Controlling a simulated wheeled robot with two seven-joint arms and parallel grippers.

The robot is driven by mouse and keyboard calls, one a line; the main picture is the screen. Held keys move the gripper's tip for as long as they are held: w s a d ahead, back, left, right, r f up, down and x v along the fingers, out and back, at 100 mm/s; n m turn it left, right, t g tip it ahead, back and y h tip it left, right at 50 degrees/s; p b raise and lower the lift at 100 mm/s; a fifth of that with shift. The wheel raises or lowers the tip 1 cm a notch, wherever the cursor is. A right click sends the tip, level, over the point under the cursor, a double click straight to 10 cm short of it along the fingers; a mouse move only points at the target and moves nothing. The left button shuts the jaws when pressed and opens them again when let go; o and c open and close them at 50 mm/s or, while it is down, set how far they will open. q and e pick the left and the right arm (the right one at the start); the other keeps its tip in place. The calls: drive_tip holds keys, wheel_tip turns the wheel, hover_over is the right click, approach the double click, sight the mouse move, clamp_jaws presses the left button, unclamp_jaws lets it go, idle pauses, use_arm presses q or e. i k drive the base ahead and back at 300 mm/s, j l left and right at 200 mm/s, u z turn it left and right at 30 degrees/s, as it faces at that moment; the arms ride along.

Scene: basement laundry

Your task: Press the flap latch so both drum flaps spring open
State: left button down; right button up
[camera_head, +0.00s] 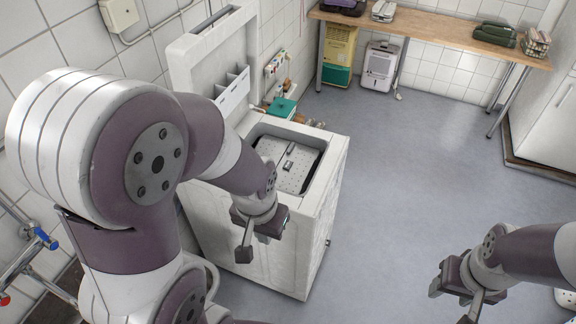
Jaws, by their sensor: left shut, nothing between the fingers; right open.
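The white top-loading washer (318,208) stands at centre with its lid (213,52) raised. In its top opening lies the perforated metal drum (300,178), its flaps looking closed. A small dark latch piece (288,164) shows near the middle of the drum top. My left gripper (246,246) is shut and empty. In the picture it is below and left of the opening, over the near side of the washer, apart from the latch. My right gripper (455,300) is open and empty at the lower right, well away from the washer.
A teal box (282,108) sits behind the washer's opening. A wooden bench (440,32) runs along the back wall, with a dehumidifier (379,67) beneath. Blue-handled pipes (40,238) are at left. The grey floor (415,170) right of the washer is clear.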

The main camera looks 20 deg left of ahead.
sight(287, 166)
drive_tip(key=i+u, duration=0.4)
drive_tip(key=i+l+u, duration=0.15)
drive_tip(key=i+u, duration=0.2)
drive_tip(key=i+l+u, duration=0.2)
drive_tip(key=u, duration=0.2)
drive_tip(key=i, duration=0.1)
